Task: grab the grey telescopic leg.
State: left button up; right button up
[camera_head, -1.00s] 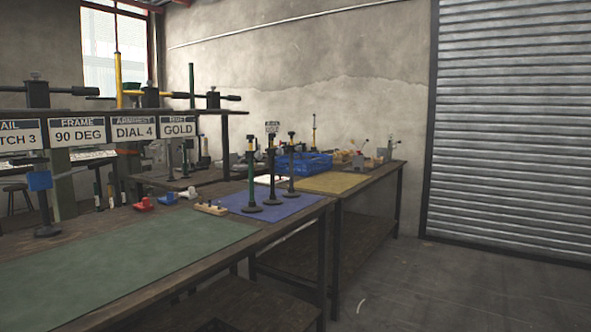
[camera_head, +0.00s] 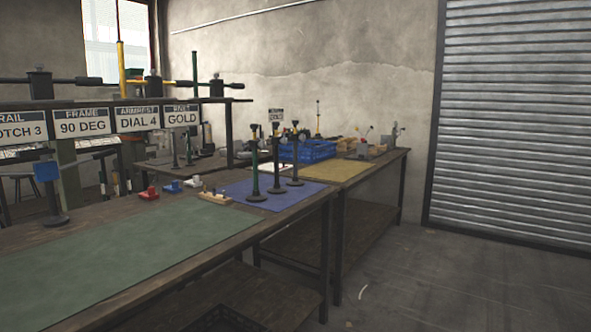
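Three upright telescopic legs on round dark bases stand on the blue mat (camera_head: 233,187) at the right end of the near workbench. The front-left leg (camera_head: 255,170) looks dark green. The middle leg (camera_head: 276,165) and the back-right leg (camera_head: 295,158) look dark; I cannot tell for sure which of them is grey. All three stand apart from each other. Neither of my grippers shows in the view.
A green mat (camera_head: 120,255) covers the front of the bench. Red, blue and wooden small parts (camera_head: 173,187) lie behind it. Beyond are a blue crate (camera_head: 308,150) and a yellow mat (camera_head: 335,171) on a second bench. The floor (camera_head: 450,285) at right is clear.

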aim_at(294, 182)
jog(key=i+l+z, duration=0.6)
jog(key=i, duration=0.35)
jog(key=i+l+z, duration=0.3)
jog(key=i, duration=0.25)
jog(key=i+z, duration=0.3)
jog(key=i, duration=0.2)
jog(key=i+u, duration=0.35)
jog(key=i+l+u, duration=0.55)
jog(key=i+u, duration=0.15)
jog(key=i+l+u, duration=0.2)
jog(key=u, duration=0.2)
jog(key=i+l+u, duration=0.35)
jog(key=l+u, duration=0.4)
jog(key=i+j, duration=0.05)
jog(key=j, duration=0.05)
